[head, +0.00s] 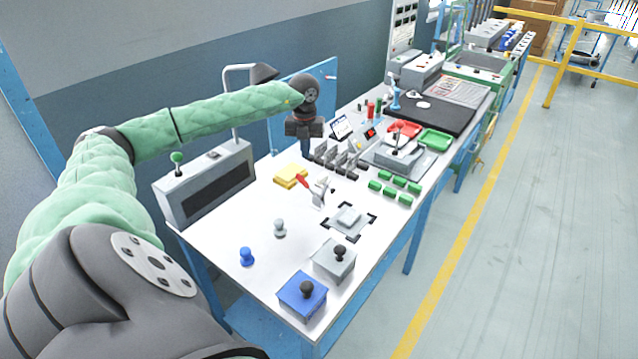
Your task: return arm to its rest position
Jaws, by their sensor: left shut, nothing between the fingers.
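My left arm, in a quilted green sleeve, reaches from the left side of the head view out over the white bench (220,222). Its gripper (304,150) points down above the back part of the bench, near a row of grey clamp-like parts (338,160). The fingers are shut and hold nothing. My right gripper does not show.
A grey box with a green-knobbed lever (205,185) stands at the bench's left. Yellow pads (291,176), a red-handled clamp (317,190), a grey fixture (347,219), green blocks (396,188) and two knobbed boxes, blue (302,297) and grey (335,262), lie around.

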